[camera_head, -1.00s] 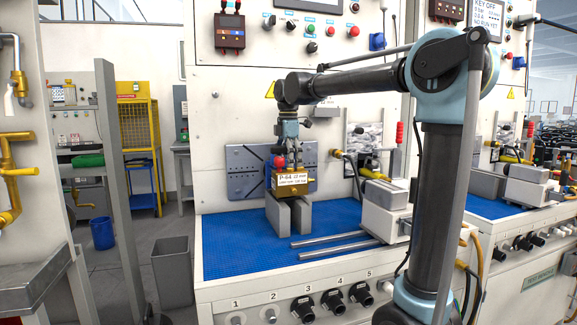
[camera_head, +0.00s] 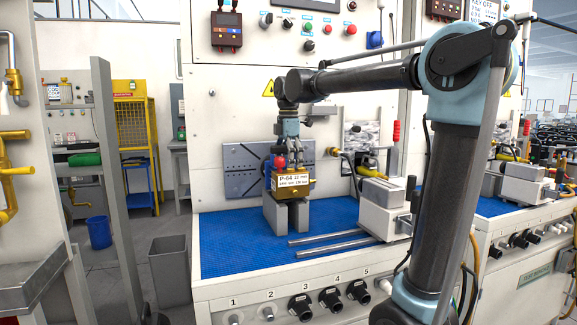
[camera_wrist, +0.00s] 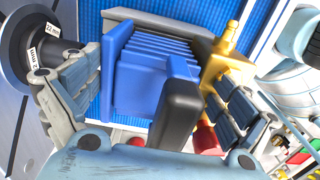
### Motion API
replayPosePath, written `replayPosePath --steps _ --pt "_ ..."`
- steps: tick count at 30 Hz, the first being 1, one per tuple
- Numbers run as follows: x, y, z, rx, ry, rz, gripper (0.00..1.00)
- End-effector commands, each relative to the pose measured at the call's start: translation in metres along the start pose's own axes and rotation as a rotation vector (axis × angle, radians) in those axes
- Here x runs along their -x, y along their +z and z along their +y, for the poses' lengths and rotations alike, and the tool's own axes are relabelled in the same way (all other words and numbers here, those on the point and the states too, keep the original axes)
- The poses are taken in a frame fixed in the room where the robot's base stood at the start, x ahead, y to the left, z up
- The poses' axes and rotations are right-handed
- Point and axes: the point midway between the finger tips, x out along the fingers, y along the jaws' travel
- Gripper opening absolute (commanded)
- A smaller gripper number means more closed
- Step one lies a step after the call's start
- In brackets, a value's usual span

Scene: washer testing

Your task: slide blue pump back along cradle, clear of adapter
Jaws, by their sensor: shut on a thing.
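The blue pump (camera_wrist: 150,70) has a ribbed body and lies between the two grey fingers of my gripper (camera_wrist: 160,105) in the wrist view. My gripper (camera_head: 291,155) is shut on it from above in the head view. The pump's brass end (camera_head: 292,198) carries a white P-64 label and faces the camera. It sits at the grey two-block cradle (camera_head: 298,216). The black round adapter (camera_wrist: 18,50), with a 22 mm marking, is at the left in the wrist view, beyond the left finger. My finger hides part of the gap between pump and adapter.
A slotted grey plate (camera_head: 240,165) stands behind the cradle. Two grey rails (camera_head: 325,240) and a grey-white vise-like unit (camera_head: 383,205) lie to the right. The blue mat (camera_head: 225,245) is clear at left. A brass fitting (camera_wrist: 218,62) is beside the pump.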

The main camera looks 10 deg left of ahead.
Motion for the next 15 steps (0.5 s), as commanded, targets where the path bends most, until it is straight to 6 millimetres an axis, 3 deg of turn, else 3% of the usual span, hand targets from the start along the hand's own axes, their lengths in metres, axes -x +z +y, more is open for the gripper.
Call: replayPosePath --steps 8,9,15 --pt "-0.0032 0.0 -0.004 0.001 -0.004 0.0 0.29" --pt "-0.0032 0.0 -0.0039 0.001 -0.004 0.0 1.0" --pt "-0.002 0.0001 -0.0028 0.0 -0.002 0.0 1.0"
